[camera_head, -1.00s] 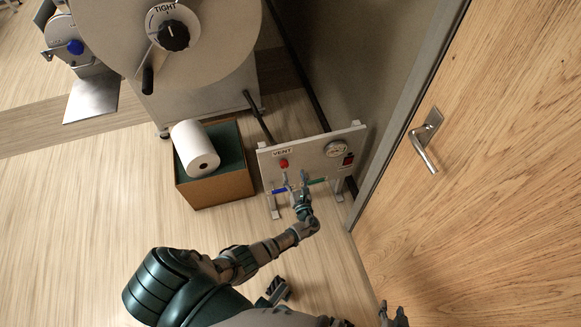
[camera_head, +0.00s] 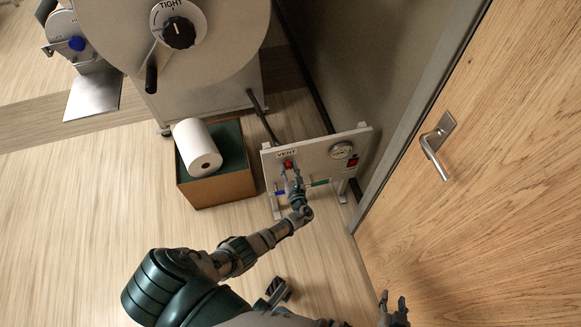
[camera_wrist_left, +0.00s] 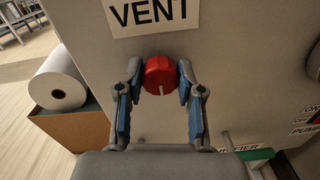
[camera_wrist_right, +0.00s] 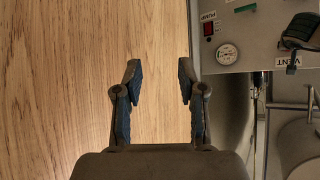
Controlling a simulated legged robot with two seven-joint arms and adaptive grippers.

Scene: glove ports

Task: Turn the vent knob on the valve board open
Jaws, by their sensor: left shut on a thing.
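The red vent knob (camera_wrist_left: 160,75) is on the grey valve board (camera_head: 315,160), below a "VENT" label (camera_wrist_left: 148,14). A pale pointer line on the knob points down in the left wrist view. My left gripper (camera_wrist_left: 160,84) is shut on the knob, one fingertip on each side of it. In the head view, my left gripper (camera_head: 291,176) reaches up to the board and partly covers the knob (camera_head: 288,165). My right gripper (camera_wrist_right: 158,80) is open and empty in front of the wooden door; it also shows at the bottom right of the head view (camera_head: 393,302).
A white roll (camera_head: 197,147) lies on a green-topped box (camera_head: 222,185) left of the board. A gauge (camera_head: 341,150) and a red switch (camera_head: 352,162) are on the board's right. A wooden door (camera_head: 500,180) with a lever handle (camera_head: 435,150) stands at right.

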